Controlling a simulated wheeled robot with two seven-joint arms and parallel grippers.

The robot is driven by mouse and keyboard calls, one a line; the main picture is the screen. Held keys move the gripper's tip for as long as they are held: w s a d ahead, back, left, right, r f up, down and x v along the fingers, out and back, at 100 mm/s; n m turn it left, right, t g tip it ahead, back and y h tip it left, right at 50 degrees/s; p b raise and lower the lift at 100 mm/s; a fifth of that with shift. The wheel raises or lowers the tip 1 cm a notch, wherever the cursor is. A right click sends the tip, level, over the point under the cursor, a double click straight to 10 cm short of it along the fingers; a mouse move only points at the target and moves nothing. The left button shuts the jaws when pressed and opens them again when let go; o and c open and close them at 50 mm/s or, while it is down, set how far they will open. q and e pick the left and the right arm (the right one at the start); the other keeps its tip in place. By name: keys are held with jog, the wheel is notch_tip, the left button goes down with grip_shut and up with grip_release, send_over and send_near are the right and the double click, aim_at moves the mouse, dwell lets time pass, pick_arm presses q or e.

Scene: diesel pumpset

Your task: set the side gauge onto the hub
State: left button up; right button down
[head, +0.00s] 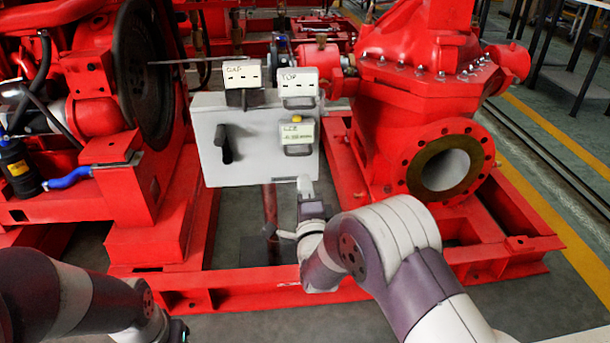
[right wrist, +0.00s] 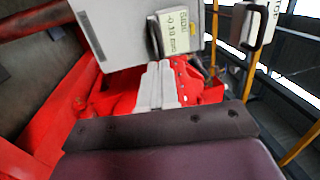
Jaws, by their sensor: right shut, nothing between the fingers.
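What looks like the hub (head: 283,52) is on the shaft line behind the boxes, partly hidden. My left forearm shows at the lower left; its gripper is out of view.
The TOP box (head: 298,83) and GAP box (head: 243,74) sit along the panel's upper edge. The grey panel (head: 215,172) has a dark handle at its left. The red pump (head: 405,125) stands right, the large dark flywheel (head: 142,70) left. Red base rails (head: 235,290) run in front.

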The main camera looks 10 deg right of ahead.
jog(key=s+f+p, duration=0.1)
jog(key=s+p, duration=0.1)
jog(key=s, duration=0.4)
jog(key=shift+s+f, duration=0.15)
jog(key=shift+s, duration=0.15)
